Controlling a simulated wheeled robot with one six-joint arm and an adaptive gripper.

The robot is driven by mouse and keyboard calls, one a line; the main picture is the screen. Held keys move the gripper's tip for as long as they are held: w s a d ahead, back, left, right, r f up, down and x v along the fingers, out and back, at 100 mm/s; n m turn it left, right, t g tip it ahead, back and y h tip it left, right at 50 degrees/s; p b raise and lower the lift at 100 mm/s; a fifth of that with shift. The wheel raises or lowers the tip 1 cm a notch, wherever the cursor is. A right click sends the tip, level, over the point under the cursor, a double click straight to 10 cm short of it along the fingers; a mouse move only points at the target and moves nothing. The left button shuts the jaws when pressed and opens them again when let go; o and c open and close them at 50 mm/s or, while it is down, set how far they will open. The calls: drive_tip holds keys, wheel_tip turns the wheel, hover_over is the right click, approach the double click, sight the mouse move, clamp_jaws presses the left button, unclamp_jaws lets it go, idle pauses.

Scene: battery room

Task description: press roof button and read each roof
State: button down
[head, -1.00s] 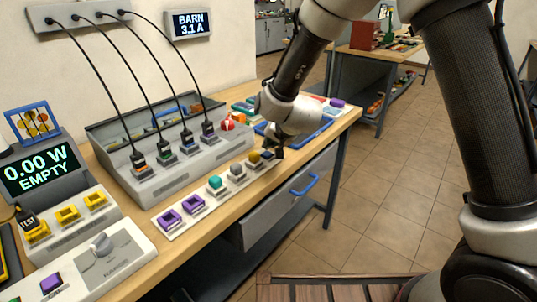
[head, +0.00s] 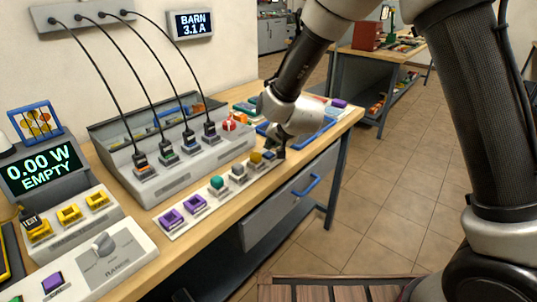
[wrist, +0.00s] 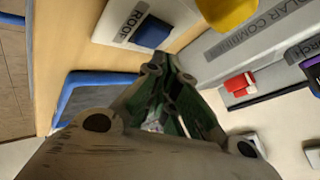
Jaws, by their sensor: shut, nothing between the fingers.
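The blue roof button (wrist: 152,33) sits by the printed word ROOF on a pale strip (wrist: 118,24) in the wrist view. In the head view the blue button (head: 269,155) is at the far right end of the strip, partly hidden by my gripper (head: 279,153). In the wrist view my gripper (wrist: 160,70) is shut and empty, its tips just short of the blue button in the picture. I cannot tell whether they touch.
A grey combiner box (head: 185,165) with several cabled plugs stands behind the strip. A yellow button (head: 257,158) is beside the blue one. A meter (head: 40,170) reads 0.00 W EMPTY.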

drive_tip(key=shift+f, duration=0.45)
drive_tip(key=shift+f, duration=0.35)
idle(0.6)
idle(0.4)
drive_tip(key=shift+r, duration=0.8)
